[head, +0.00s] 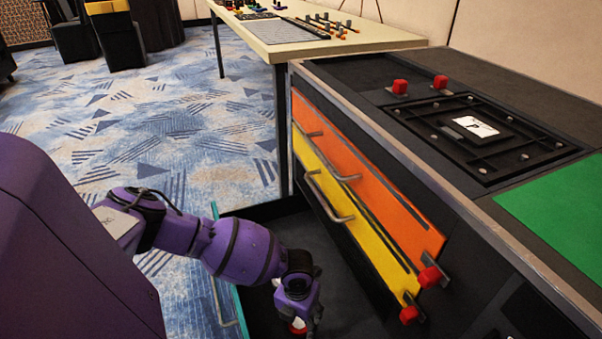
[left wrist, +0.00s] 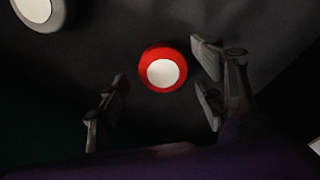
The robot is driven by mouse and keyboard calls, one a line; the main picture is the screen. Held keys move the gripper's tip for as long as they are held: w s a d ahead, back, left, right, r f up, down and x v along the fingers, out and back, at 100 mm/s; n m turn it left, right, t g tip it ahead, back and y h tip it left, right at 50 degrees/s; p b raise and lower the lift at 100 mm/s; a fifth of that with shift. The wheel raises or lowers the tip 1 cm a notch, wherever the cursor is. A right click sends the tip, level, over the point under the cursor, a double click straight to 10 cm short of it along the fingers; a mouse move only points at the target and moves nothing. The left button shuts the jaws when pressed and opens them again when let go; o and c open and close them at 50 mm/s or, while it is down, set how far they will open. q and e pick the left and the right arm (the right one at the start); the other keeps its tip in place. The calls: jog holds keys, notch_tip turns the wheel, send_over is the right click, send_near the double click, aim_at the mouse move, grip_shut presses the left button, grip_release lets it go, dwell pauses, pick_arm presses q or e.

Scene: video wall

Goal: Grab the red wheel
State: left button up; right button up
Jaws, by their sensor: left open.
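The red wheel (left wrist: 147,82) has a white centre and lies on a dark surface in the left wrist view. In the head view only a small red and white part of it (head: 297,328) shows, low in the frame beneath my gripper. My left gripper (left wrist: 158,98) is open and empty. Its fingers stand to the left and right of the wheel in the wrist view, with visible gaps. In the head view the left gripper (head: 304,312) points down into a dark open drawer, partly hiding the wheel. My right gripper is not in view.
A grey wheel with a white centre (left wrist: 38,10) lies at the upper left of the wrist view. The open drawer has a teal edge (head: 215,290). The cabinet's orange (head: 350,165) and yellow (head: 345,220) fronts, with metal handles, stand close to my gripper's right.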

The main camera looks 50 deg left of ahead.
pick_arm(q)
jog(key=shift+f, duration=0.85)
jog(key=shift+r, duration=0.1)
jog(key=c, duration=1.2)
jog(key=shift+c, duration=0.2)
